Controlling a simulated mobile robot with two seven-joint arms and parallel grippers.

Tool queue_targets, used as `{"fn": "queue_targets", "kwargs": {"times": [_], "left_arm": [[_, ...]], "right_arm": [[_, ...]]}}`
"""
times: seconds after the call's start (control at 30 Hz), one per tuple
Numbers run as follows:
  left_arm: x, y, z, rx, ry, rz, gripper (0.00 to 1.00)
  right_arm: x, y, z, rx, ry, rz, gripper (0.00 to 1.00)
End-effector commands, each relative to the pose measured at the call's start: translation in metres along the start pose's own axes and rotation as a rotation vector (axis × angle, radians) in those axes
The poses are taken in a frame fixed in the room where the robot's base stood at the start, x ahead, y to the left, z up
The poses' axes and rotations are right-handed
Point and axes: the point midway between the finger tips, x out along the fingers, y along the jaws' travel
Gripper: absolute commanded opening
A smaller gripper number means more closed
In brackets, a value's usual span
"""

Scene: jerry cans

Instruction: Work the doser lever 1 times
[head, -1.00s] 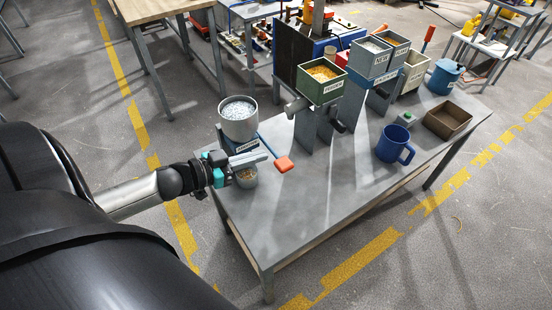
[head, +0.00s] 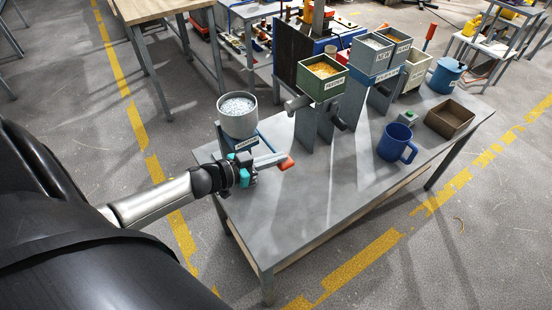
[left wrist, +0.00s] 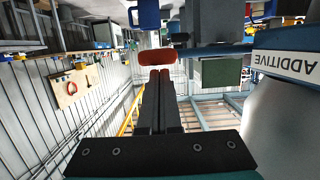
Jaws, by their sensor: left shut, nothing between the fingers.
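The additive doser (head: 238,117) is a grey round hopper of pale granules on a stand at the table's left end. Its blue lever ends in an orange-red knob (head: 287,163). The knob also shows in the left wrist view (left wrist: 155,57), just beyond my fingertips. My left gripper (head: 283,158) is shut and empty, its fingers pointing right along the lever and overlapping part of the knob. I cannot tell whether they touch it. The hopper's ADDITIVE label shows at right in the left wrist view (left wrist: 284,64). The cup under the doser is hidden behind my gripper.
A green feeder bin (head: 323,90) of yellow grains stands on the table (head: 300,215) to the right. Beyond it are grey bins (head: 372,57), a blue mug (head: 396,143), a brown tray (head: 449,119) and a blue can (head: 445,77). The table's front middle is clear.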

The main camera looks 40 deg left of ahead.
Motion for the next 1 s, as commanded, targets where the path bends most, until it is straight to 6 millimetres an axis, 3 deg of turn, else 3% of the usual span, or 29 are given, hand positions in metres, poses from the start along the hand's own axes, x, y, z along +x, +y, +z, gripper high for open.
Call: {"fn": "queue_targets", "kwargs": {"times": [0.27, 0.7, 1.0], "left_arm": [[0.0, 0.0, 0.002, 0.01, 0.0, -0.003, 0.0], [0.012, 0.002, 0.049, 0.214, -0.002, -0.056, 0.0], [0.012, 0.002, 0.055, 0.213, -0.005, -0.054, 0.0]], "right_arm": [[0.001, 0.0, 0.0, 0.0, 0.0, 0.0, 0.5], [0.027, -0.001, 0.003, 0.0, 0.0, 0.0, 0.5], [0.028, -0.001, 0.003, 0.0, -0.001, 0.0, 0.5]]}}
